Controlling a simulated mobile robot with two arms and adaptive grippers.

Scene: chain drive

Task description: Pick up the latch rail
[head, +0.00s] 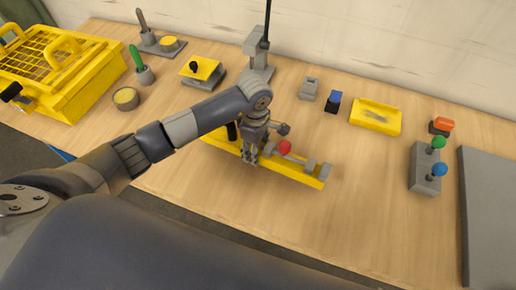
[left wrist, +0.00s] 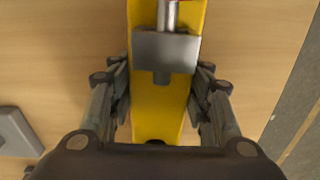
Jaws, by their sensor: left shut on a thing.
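The latch rail, a long yellow bar (head: 293,175) with grey blocks and a red knob (head: 285,147), lies at an angle in the middle of the table in the head view. My left gripper (head: 250,158) is over its middle, pointing down, and is shut on it. In the left wrist view the yellow bar (left wrist: 157,118) runs between the two fingers of my left gripper (left wrist: 162,95), with a grey block and a rod (left wrist: 165,50) on top. My arm hides part of the rail. I cannot tell whether the rail is clear of the table. My right gripper is not in view.
A grey post stand (head: 258,60) is behind the rail. A yellow tray (head: 376,117) and a grey block with green and blue knobs (head: 425,168) stand to the right. A yellow cage box (head: 65,75) is at the left. The wood before the rail is clear.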

